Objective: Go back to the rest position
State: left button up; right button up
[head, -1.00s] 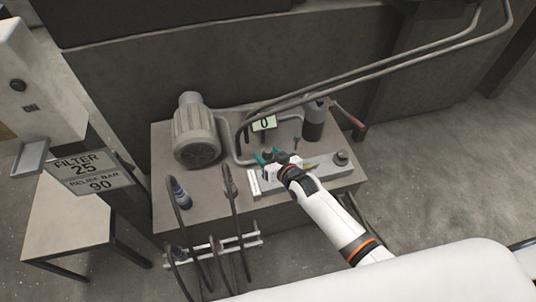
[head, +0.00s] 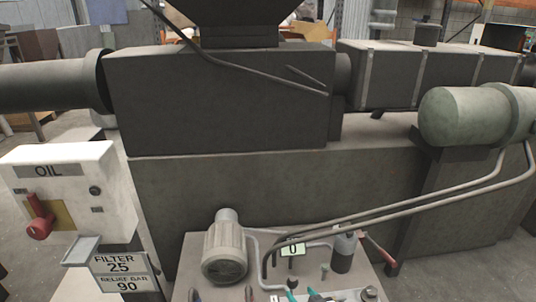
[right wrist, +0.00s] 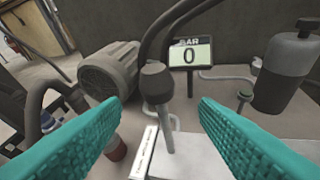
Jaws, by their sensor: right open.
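My right gripper (right wrist: 165,135) is open in the right wrist view, its two teal ribbed fingers wide apart with nothing between them. Beyond the fingers a dark round-topped lever (right wrist: 157,85) stands up from a pale block. In the head view only the tips of my right gripper (head: 300,296) show at the bottom edge, over the hydraulic unit. My left gripper is not in either view.
A grey motor (head: 225,248), a gauge reading 0 (head: 292,249), a dark cylinder (head: 344,252) and a red-handled lever (head: 380,250) crowd the unit. Pipes (head: 400,212) rise to the right. An OIL box (head: 75,190) with a red handle and a FILTER sign (head: 125,275) stand left.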

jog(key=s+d+f+g+h+p, duration=0.1)
jog(key=s+d+f+g+p, duration=0.2)
jog(key=s+f, duration=0.65)
jog(key=s+d+f+g+h+p, duration=0.2)
jog(key=s+d+f+g, duration=0.1)
jog(key=s+f, duration=0.6)
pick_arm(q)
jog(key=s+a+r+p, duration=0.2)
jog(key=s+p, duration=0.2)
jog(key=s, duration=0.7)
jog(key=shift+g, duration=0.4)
pick_arm(e)
jog(key=s+d+f+g, duration=0.2)
jog(key=s+g, duration=0.1)
jog(key=s, duration=1.2)
jog(key=s+d+f+g+h, duration=0.1)
jog(key=s+d+f+g, duration=0.1)
jog(key=s, duration=1.3)
jog(key=shift+d+f+n+g, duration=0.15)
jog(key=shift+f+n+g, duration=0.25)
jog(key=shift+f, duration=0.25)
